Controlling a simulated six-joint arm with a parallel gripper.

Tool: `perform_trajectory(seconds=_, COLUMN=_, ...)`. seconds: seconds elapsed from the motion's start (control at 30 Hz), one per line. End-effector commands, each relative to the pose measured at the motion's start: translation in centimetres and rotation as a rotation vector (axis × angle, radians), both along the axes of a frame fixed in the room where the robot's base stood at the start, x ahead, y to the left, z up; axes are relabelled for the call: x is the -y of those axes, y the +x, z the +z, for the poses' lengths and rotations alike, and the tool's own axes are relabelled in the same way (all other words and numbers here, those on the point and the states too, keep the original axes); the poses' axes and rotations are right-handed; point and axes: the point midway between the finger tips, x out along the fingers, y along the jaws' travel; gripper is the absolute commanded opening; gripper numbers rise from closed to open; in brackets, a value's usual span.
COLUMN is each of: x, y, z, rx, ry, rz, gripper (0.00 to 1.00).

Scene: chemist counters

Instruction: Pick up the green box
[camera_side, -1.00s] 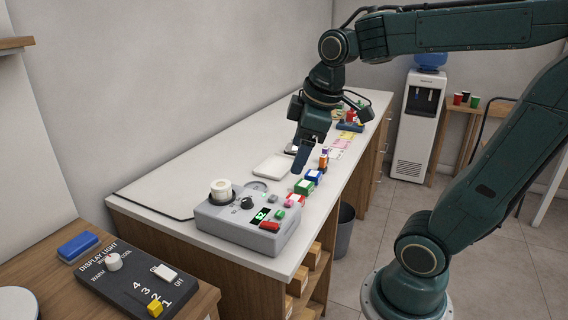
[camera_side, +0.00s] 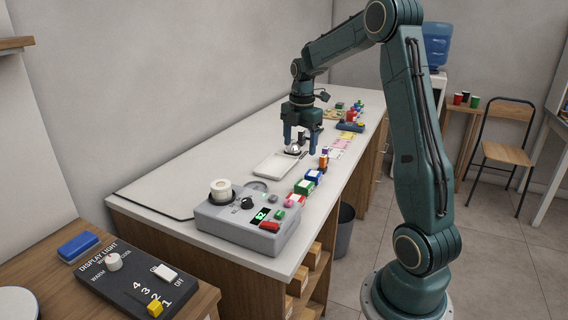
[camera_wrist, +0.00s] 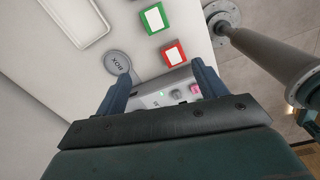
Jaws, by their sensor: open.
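The green box (camera_side: 304,187), with a white label on top, lies on the counter between a red box and a blue box in the side view. It also shows near the top of the wrist view (camera_wrist: 154,18), unheld and beyond my fingertips. My gripper (camera_side: 300,148) points down over the counter, farther back than the green box. Its two fingers are apart with nothing between them. In the wrist view my gripper (camera_wrist: 161,72) is open, and the red box lies between its fingers and the green box.
The red box (camera_wrist: 174,53) and blue box (camera_side: 314,176) are close neighbours. A grey control console (camera_side: 247,222) stands in front. A white tray (camera_side: 273,166) and a round disc marked BOX (camera_wrist: 117,62) lie nearby. More small items line the counter's right edge farther back.

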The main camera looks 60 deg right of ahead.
Motion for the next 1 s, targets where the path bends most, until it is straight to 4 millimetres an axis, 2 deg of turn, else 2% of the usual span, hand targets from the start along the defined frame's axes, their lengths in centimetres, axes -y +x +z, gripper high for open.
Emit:
perform_trajectory(seconds=0.03, x=1.2, y=-0.1, z=-1.0, rx=-0.014, ry=0.008, rz=0.030, gripper=0.71)
perform_trajectory(seconds=0.1, x=2.5, y=-0.2, z=-1.9, rx=-0.026, ry=0.016, rz=0.078, gripper=0.71)
perform_trajectory(seconds=0.3, x=4.5, y=-0.5, z=-3.4, rx=-0.042, ry=0.028, rz=0.156, gripper=0.71)
perform_trajectory(seconds=0.67, x=4.7, y=-0.5, z=-4.2, rx=-0.045, ry=0.031, rz=0.166, gripper=0.71)
perform_trajectory(seconds=0.87, x=4.6, y=-0.5, z=-6.4, rx=-0.046, ry=0.032, rz=0.166, gripper=0.71)
perform_trajectory(seconds=1.0, x=4.6, y=-0.5, z=-8.5, rx=-0.046, ry=0.032, rz=0.166, gripper=0.71)
